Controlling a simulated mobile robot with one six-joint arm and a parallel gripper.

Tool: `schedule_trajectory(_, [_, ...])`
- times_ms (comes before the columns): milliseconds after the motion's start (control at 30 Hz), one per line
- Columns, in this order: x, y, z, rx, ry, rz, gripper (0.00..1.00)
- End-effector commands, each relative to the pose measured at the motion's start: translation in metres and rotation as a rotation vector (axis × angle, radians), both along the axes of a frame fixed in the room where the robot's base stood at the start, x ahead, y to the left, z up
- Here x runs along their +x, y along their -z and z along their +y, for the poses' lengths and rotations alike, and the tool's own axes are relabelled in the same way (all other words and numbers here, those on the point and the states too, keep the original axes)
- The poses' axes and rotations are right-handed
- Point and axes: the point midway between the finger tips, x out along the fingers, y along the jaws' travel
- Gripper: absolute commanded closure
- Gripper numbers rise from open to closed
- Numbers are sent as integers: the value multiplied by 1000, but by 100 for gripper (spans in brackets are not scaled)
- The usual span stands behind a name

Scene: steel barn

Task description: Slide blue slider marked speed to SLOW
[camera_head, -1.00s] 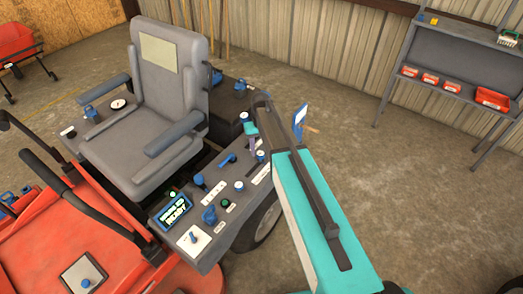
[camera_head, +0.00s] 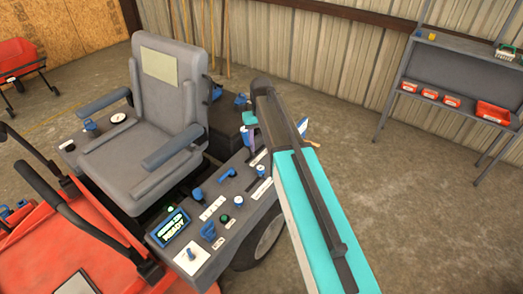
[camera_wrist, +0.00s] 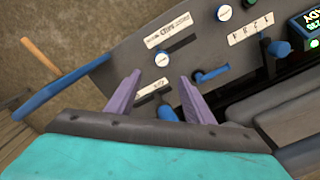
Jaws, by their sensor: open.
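The mower's dark right-hand control panel (camera_head: 222,228) carries several blue controls and white labels. In the wrist view, a blue control with a white cap (camera_wrist: 162,59) sits just beyond my fingertips, between a long label (camera_wrist: 167,30) and a shorter label (camera_wrist: 154,87). The print is upside down and too small to read surely, so I cannot tell which control is the speed slider. My gripper (camera_wrist: 160,78) is open, its purple fingers on either side of the shorter label. A blue part (camera_wrist: 167,113) shows between the fingers near the palm. My arm partly hides the gripper (camera_head: 248,139) in the head view.
Floor to the right is open.

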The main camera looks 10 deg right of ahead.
Motion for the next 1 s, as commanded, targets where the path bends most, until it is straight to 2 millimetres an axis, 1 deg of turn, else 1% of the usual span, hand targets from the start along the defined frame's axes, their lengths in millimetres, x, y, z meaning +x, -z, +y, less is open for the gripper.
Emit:
schedule_trajectory(100, [0,-8,0,0,0,0,52])
schedule_trajectory(233, [0,-13,0,0,0,0,52])
schedule_trajectory(733, [0,-14,0,0,1,0,52])
schedule_trajectory(867, [-4,-9,-2,0,3,2,52])
schedule_trajectory(1000, [-17,8,-5,0,10,2,52])
